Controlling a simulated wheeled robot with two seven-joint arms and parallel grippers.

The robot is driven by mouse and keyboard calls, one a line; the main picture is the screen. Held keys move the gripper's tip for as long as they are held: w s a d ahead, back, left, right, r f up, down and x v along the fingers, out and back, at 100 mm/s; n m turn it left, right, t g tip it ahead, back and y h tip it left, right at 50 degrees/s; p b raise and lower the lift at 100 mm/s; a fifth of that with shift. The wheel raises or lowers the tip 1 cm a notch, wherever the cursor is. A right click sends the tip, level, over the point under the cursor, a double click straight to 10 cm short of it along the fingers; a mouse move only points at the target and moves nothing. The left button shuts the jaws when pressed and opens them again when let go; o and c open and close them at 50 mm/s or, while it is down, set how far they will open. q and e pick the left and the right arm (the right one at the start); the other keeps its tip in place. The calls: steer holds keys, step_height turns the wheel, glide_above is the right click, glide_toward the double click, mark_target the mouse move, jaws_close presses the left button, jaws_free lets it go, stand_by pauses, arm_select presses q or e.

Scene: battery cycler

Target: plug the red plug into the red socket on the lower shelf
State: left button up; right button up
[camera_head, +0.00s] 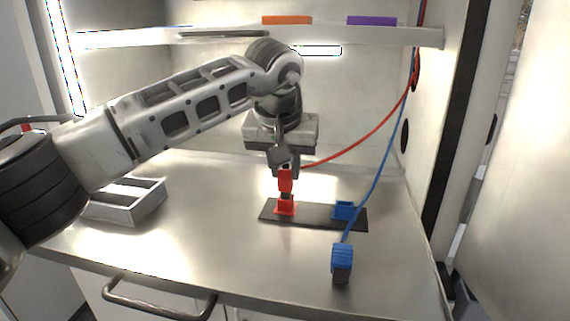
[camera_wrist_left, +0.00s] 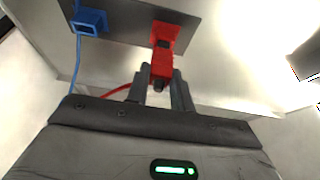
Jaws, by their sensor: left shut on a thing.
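My left gripper (camera_head: 284,163) is shut on the red plug (camera_head: 285,179), which hangs upright with a red cable running off to the right. The red plug is directly above the red socket (camera_head: 286,208) on the dark plate. In the left wrist view the plug (camera_wrist_left: 161,66) sits between my fingers (camera_wrist_left: 160,88), its end at the red socket (camera_wrist_left: 164,33). In the head view a dark part of the plug shows between its red body and the socket; I cannot tell how deep it sits. My right gripper is not in view.
A blue socket (camera_head: 344,209) is on the same dark plate (camera_head: 312,216). A blue plug (camera_head: 342,260) on a blue cable lies nearer the front edge. A grey metal tray (camera_head: 128,203) stands at left. An upper shelf (camera_head: 250,38) carries orange and purple blocks.

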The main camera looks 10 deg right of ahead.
arm_select(q)
steer(key=shift+f+b, duration=0.3)
steer(key=shift+f, duration=0.5)
stand_by(0.4)
steer(key=o, duration=1)
